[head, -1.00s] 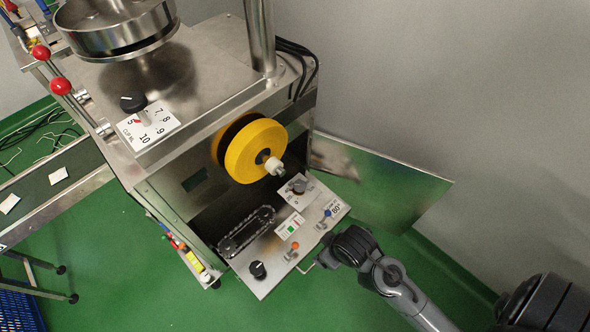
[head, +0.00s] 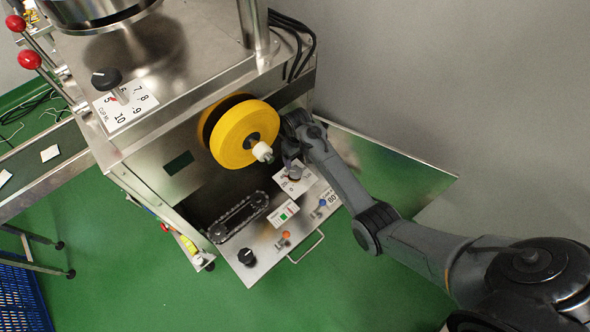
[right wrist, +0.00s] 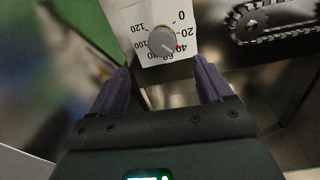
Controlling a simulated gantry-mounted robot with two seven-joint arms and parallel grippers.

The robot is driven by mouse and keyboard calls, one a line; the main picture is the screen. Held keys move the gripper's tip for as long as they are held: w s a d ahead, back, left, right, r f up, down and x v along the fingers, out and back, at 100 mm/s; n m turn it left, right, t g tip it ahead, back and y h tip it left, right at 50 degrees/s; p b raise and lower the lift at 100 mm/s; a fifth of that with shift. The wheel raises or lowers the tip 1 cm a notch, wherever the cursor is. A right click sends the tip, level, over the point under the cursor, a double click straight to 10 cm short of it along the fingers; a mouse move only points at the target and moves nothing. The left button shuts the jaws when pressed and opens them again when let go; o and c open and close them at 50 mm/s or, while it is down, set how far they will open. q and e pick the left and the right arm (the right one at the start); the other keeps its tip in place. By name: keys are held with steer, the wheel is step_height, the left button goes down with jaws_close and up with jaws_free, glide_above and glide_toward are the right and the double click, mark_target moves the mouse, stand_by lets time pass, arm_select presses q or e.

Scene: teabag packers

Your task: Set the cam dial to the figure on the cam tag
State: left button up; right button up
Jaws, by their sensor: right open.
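The cam dial (head: 295,173) is a grey knob on a white scale plate on the fold-down panel. The right wrist view shows its knob (right wrist: 163,40) with the scale running from 0 to 120; its red pointer mark is near 40.
The yellow tape reel (head: 243,135) with its white hub stands close left of my gripper. Orange (head: 285,236) and blue (head: 322,203) toggles, a black knob (head: 247,256) and a chain (head: 238,217) are on or near the panel.

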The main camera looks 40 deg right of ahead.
mark_target(295, 171)
steer(key=f+b, duration=0.1)
steer(key=f, duration=0.2)
steer(key=f+b, duration=0.2)
steer(key=f, duration=0.2)
steer(key=w+f+b, duration=0.1)
steer(key=f+b, duration=0.1)
steer(key=f, duration=0.1)
steer(key=shift+f, duration=0.35)
steer(key=c, duration=1)
steer(key=shift+c, duration=0.2)
